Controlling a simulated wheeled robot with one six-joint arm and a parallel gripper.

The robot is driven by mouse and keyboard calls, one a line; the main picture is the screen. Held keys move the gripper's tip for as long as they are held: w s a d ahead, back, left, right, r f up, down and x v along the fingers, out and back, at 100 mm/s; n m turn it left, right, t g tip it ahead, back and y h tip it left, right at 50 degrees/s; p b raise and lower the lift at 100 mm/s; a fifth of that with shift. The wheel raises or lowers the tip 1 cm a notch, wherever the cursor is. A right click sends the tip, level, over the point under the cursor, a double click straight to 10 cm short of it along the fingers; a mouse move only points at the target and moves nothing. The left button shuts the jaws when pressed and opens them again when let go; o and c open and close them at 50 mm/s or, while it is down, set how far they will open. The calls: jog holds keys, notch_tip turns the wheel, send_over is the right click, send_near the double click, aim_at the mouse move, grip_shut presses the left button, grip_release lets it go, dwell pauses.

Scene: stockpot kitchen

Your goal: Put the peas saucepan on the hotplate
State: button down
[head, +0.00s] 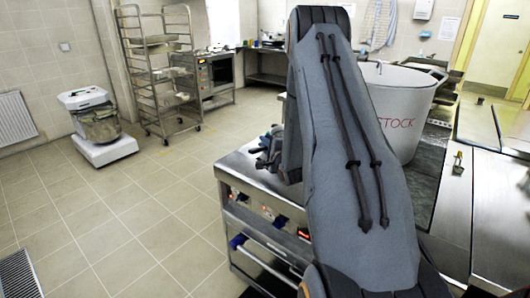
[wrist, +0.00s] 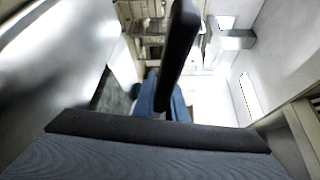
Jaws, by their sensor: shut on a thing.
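In the wrist view, my gripper (wrist: 163,104) shows as blue fingers on either side of a long black bar (wrist: 182,50), which looks like a pan handle. The fingers are shut on it. No peas label shows, and I cannot tell from the view which pan the bar belongs to. In the head view my grey arm covers the middle, and no saucepan can be made out. A dark cooking surface (head: 427,185) lies right of my arm; I cannot tell whether it is the hotplate.
A big pot marked STOCK (head: 405,105) stands on the range right behind my arm. A steel counter (head: 490,215) is at the right. A rack trolley (head: 160,75) and a mixer (head: 98,125) stand at the left. The tiled floor (head: 130,215) between is clear.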

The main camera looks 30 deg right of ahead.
jog(key=shift+f+p, duration=0.6)
jog(key=shift+f, duration=1.5)
jog(key=c, duration=1.8)
grip_release()
jog(key=shift+f, duration=0.15)
jog(key=b+v, duration=0.3)
jog(key=v, duration=0.9)
jog(key=shift+b, duration=0.4)
jog(key=shift+s, duration=0.1)
